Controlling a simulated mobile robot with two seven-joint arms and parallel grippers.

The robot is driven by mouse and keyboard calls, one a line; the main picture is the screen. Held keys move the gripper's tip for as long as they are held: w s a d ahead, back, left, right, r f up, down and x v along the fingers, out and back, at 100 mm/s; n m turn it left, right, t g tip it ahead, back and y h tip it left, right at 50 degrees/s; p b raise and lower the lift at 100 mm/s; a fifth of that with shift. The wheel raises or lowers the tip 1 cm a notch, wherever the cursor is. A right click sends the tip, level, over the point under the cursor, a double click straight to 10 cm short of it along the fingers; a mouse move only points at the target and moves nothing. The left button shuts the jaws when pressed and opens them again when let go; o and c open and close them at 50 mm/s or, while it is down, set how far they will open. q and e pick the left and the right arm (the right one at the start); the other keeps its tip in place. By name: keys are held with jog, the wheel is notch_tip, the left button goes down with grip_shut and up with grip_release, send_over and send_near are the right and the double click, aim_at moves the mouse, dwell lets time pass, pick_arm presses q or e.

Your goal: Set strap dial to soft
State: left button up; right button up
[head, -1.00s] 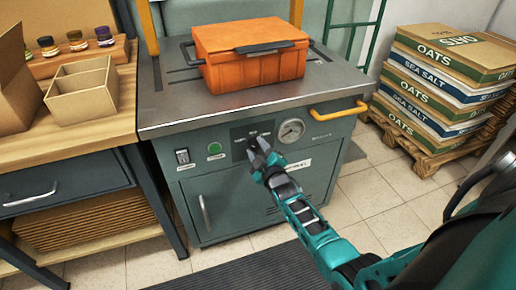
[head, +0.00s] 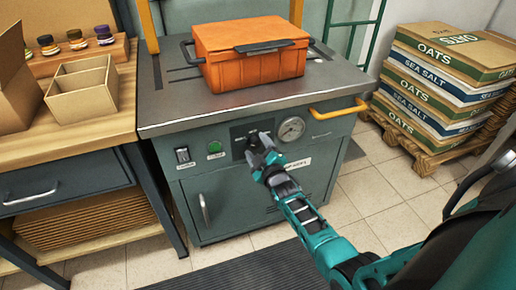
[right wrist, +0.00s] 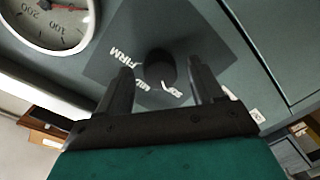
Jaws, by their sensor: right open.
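The strap dial (right wrist: 161,68) is a dark round knob on a dark plate (right wrist: 112,72) in the right wrist view. The plate is lettered FIRM, MID and a word starting SO, partly covered by a finger. My right gripper (head: 262,142) is at this plate on the front of the grey-green machine (head: 240,205). Its fingers are open, one on each side of the knob; I cannot tell whether they touch it. The knob's pointer is not readable. In the head view the gripper hides the knob. My left gripper is not in view.
A pressure gauge (head: 291,129) is right of the dial plate; a green button (head: 215,147) and a switch (head: 183,156) are left. An orange case (head: 250,65) rests on the machine top. A yellow handle (head: 338,110) juts out at right. A wooden bench (head: 95,125) stands at left.

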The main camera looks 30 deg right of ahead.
pick_arm(q)
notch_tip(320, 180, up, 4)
jog(key=p, duration=0.3)
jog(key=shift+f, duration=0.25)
pick_arm(e)
jog(key=v, duration=1.3)
jog(key=s+a+r+m+g+y+p, duration=0.2)
jog(key=s+a+r+g+y+p, duration=0.1)
jog(key=s+a, duration=0.3)
jog(key=s+a+r+m+g+y+p, duration=0.2)
jog(key=s+a+p, duration=0.4)
jog(key=a, duration=0.3)
notch_tip(320, 180, up, 2)
jog(key=shift+s+r+m+g+y, duration=0.1)
jog(key=shift+s+m+g+y, duration=0.3)
jog(key=shift+s+m+g, duration=0.15)
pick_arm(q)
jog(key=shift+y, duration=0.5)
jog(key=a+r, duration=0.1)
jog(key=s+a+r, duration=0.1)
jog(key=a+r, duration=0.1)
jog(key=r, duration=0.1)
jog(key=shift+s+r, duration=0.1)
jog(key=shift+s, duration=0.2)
pick_arm(e)
jog(key=shift+w+d, duration=0.1)
jog(key=shift+c, duration=0.3)
